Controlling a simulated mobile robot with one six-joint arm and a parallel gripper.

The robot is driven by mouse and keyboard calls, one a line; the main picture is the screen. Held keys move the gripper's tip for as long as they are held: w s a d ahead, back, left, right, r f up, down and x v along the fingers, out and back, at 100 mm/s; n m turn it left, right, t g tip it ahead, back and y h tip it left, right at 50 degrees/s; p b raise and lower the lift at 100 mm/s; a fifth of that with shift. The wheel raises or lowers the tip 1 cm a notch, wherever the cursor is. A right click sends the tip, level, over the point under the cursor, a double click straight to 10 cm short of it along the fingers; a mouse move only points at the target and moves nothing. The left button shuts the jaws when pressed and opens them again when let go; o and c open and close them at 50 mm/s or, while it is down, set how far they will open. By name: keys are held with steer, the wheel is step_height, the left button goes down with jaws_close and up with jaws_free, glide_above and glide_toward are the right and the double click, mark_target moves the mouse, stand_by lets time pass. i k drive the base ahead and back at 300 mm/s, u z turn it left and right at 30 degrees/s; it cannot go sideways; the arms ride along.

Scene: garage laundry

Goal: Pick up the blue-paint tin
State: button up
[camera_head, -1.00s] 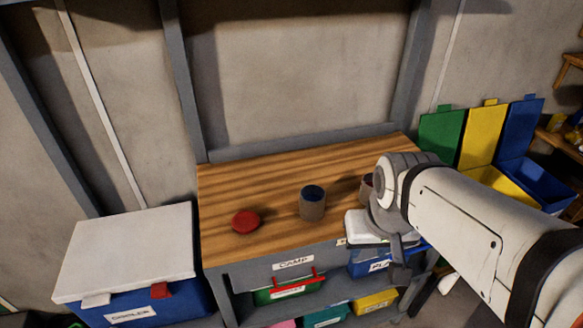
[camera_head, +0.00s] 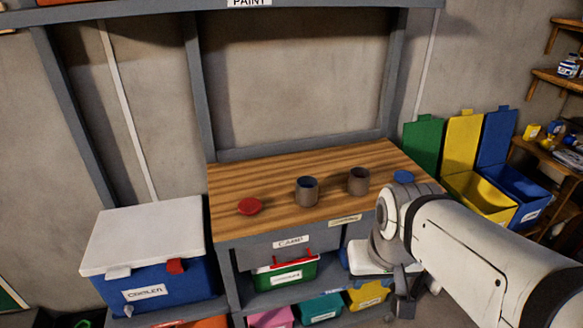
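The blue-paint tin (camera_head: 307,193) is a grey-brown open tin with blue inside, upright on the wooden bench top (camera_head: 285,170). A similar tin (camera_head: 358,183) with a dark reddish inside stands to its right, apart from it. A red lid (camera_head: 249,206) lies to the left of the blue-paint tin, and a blue lid (camera_head: 404,177) lies near the bench's right end, partly behind my arm. My gripper (camera_head: 402,300) is low at the bench's front right, away from both tins. Its fingers are mostly hidden, so its opening is unclear.
A white-lidded blue cooler (camera_head: 160,272) stands left of the bench. Labelled coloured boxes sit on shelves below, including a green one (camera_head: 283,275). Yellow (camera_head: 478,197) and blue (camera_head: 516,192) open bins stand at right. A grey shelf labelled PAINT (camera_head: 250,3) crosses above.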

mark_target(307, 187)
steer(key=z, duration=0.15)
steer(key=i, duration=0.95)
steer(key=u, duration=0.1)
